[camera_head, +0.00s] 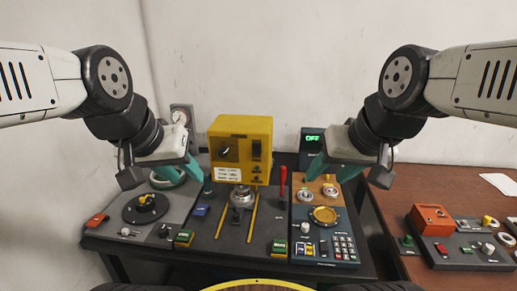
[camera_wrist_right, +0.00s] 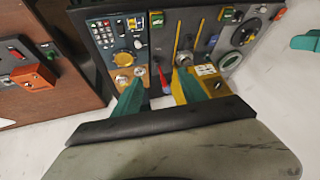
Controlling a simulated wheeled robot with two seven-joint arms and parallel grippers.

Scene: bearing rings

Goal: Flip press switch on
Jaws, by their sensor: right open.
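The yellow press (camera_head: 240,140) stands at the back middle of the dark bench. To its right is a control panel (camera_head: 343,220) with knobs, a round orange dial (camera_head: 324,215), small coloured switches (camera_head: 310,248) and a keypad. A display (camera_head: 313,138) behind it reads OFF in green. A red-handled lever (camera_head: 283,185) stands between press and panel. I cannot tell which control is the press switch. My right gripper (camera_head: 332,172) is open and empty above the panel's back edge; its teal fingers also show in the right wrist view (camera_wrist_right: 160,97). My left gripper (camera_head: 176,172) is open above the left panel.
A brown table (camera_head: 395,255) at right holds an orange box (camera_head: 432,220). A pale wall stands behind.

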